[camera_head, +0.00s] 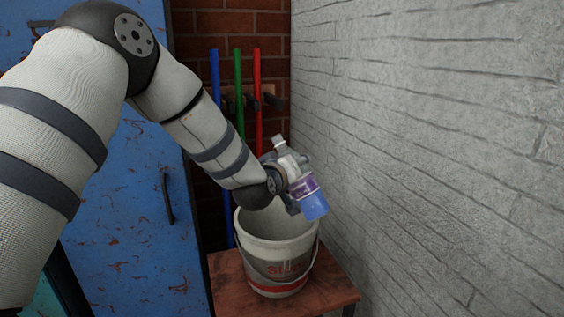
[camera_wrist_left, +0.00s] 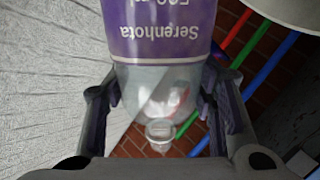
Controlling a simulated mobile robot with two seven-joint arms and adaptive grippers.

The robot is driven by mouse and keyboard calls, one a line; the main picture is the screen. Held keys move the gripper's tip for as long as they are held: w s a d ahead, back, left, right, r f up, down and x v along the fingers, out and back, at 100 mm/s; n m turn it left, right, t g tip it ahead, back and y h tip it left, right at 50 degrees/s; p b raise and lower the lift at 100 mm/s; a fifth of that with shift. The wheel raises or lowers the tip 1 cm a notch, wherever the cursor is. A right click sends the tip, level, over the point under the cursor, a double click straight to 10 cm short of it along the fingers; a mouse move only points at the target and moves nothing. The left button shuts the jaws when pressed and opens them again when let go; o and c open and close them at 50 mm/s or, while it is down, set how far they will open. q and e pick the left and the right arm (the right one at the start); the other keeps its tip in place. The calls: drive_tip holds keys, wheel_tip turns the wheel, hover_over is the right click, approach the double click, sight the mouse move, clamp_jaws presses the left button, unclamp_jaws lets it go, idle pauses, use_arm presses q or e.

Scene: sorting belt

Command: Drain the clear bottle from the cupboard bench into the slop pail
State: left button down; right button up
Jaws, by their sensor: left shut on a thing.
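My left gripper (camera_head: 286,182) is shut on the clear bottle (camera_head: 314,206), which has a purple label. The bottle is tilted above the right side of the slop pail (camera_head: 277,268). Its neck points up and to the left, and its blue lower end points down and to the right. In the left wrist view the gripper's fingers (camera_wrist_left: 162,88) flank the bottle's clear shoulder (camera_wrist_left: 150,90), with the upside-down label above. The pail is whitish with a red band and wire handle; its inside bottom is hidden. My right gripper is out of view.
The pail stands on a brown wooden stand (camera_head: 229,284). A grey wall (camera_head: 440,150) is close on the right. A blue cupboard (camera_head: 140,230) is at the left. Blue, green (camera_head: 238,95) and red poles stand against the brick wall behind.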

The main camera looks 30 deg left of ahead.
use_arm(q)
drive_tip(key=d+f+n+h+b, duration=0.1)
drive_tip(key=f+n, duration=0.1)
drive_tip(key=f, duration=0.1)
drive_tip(key=d+f+n+g+h+b, duration=0.1)
drive_tip(key=f+n+h, duration=0.1)
drive_tip(key=f, duration=0.1)
drive_tip(key=d+f+n+h+b, duration=0.1)
drive_tip(key=f+n+b, duration=0.1)
drive_tip(key=f, duration=0.1)
drive_tip(key=shift+s+f+n+g+h, duration=0.1)
drive_tip(key=shift+f+n+g+h, duration=0.2)
drive_tip(key=shift+f+n+g, duration=0.1)
drive_tip(key=shift+a+r+n+h, duration=0.1)
drive_tip(key=shift+r+n+h, duration=0.25)
drive_tip(key=shift+n+h, duration=0.35)
drive_tip(key=r, duration=0.1)
drive_tip(key=n+h, duration=0.1)
drive_tip(key=r+n, duration=0.1)
drive_tip(key=shift+a+r, duration=0.25)
drive_tip(key=shift+r, duration=0.05)
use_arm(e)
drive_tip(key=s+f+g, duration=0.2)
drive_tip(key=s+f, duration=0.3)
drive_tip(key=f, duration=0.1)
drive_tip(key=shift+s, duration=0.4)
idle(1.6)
